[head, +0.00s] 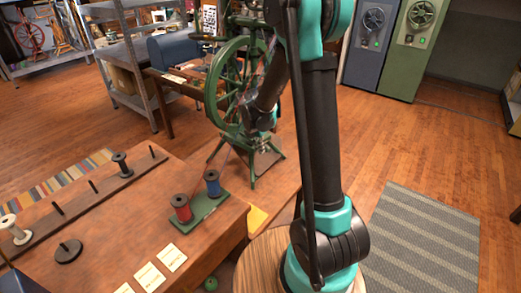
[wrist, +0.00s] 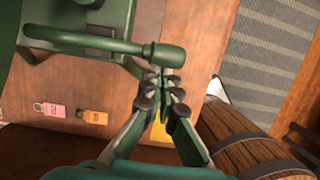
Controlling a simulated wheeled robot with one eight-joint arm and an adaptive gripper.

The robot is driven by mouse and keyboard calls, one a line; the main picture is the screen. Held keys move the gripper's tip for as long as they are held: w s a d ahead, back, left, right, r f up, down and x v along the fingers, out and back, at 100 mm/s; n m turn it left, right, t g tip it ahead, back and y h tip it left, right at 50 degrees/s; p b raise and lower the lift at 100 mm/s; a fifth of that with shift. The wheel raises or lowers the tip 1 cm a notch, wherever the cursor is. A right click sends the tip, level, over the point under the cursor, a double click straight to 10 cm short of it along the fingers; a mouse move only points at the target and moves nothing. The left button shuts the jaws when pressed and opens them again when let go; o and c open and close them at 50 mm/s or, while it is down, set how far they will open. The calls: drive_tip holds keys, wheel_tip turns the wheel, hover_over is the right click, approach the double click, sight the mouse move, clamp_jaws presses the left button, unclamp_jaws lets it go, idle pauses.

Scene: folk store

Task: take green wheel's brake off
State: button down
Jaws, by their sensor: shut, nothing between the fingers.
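The green spinning wheel (head: 212,95) stands beyond the brown table in the head view, partly hidden by my arm. In the wrist view, a green lever (wrist: 100,44) crosses the upper left and ends in a rounded knob (wrist: 170,55). It looks like the brake lever, though I cannot be sure. My gripper (wrist: 162,82) is shut and empty, its fingertips just below the knob in the picture. I cannot tell whether they touch it. In the head view, my gripper is low beside the wheel and its fingertips are hard to make out.
A pink tag (wrist: 49,110) and an orange tag (wrist: 92,117) lie left of my fingers. A wooden barrel (wrist: 235,140) is close on the right. The brown table (head: 115,205) holds spools, pegs and cards. A grey striped rug (head: 420,240) covers open floor at right.

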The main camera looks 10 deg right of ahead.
drive_tip(key=r, duration=0.1)
drive_tip(key=g+h, duration=0.1)
drive_tip(key=r+g+h, duration=0.1)
drive_tip(key=shift+w+a+r, duration=0.25)
drive_tip(key=shift+w+r, duration=0.05)
drive_tip(key=shift+r, duration=0.15)
idle(0.7)
